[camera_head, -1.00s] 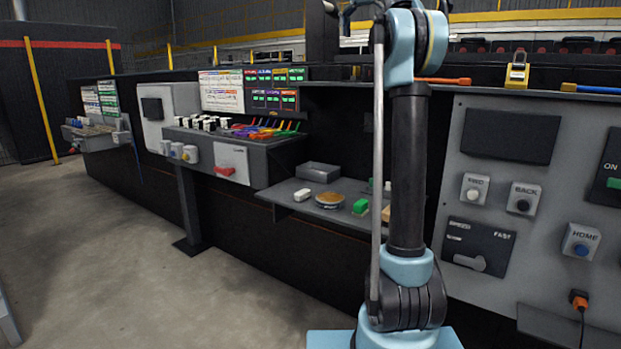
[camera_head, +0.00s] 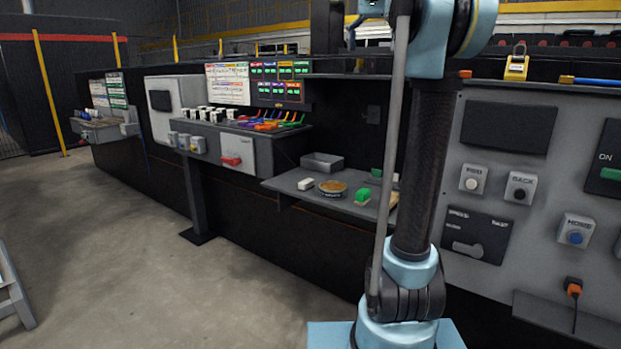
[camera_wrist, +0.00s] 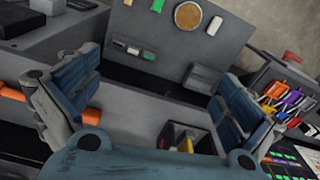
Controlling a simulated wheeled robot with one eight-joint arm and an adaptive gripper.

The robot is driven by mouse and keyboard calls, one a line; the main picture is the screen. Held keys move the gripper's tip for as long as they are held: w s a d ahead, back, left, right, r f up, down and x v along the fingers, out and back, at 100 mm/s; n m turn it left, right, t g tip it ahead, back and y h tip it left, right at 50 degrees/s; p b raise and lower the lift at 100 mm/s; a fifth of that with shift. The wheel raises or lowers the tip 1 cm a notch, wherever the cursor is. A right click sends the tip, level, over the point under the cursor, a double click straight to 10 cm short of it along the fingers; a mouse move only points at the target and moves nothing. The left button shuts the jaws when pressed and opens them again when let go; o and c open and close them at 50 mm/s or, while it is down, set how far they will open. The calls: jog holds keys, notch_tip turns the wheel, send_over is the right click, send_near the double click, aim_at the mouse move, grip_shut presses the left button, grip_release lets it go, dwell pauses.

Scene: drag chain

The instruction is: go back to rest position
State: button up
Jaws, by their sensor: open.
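My gripper (camera_wrist: 160,100) shows in the wrist view with its two blue-padded fingers spread wide apart and nothing between them. It hangs over the work line, with the grey shelf (camera_wrist: 235,45) beyond the fingertips. In the head view my arm rises upright at the right of centre, and the gripper itself cannot be made out clearly there.
The shelf (camera_head: 285,184) carries a white block (camera_head: 305,184), a round tan-topped dish (camera_head: 332,188), a green block (camera_head: 363,196) and a grey tray (camera_head: 322,162). A panel with buttons (camera_head: 520,188) stands close at the right. Open floor (camera_head: 110,240) lies at the left.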

jog(key=s+f+n, duration=0.2)
jog(key=s+f, duration=0.7)
jog(key=f, duration=0.9)
jog(key=s+f+n+t, duration=0.1)
jog(key=s+f+n, duration=0.1)
jog(key=s+f, duration=0.8)
jog(key=s+f+n, duration=0.1)
jog(key=s+f, duration=0.9)
jog(key=f, duration=1.6)
jog(key=shift+d+n+t, duration=0.2)
jog(key=shift+n+t, duration=0.2)
jog(key=shift+w+f, duration=0.15)
jog(key=shift+w, duration=0.25)
jog(key=shift+c, duration=0.6)
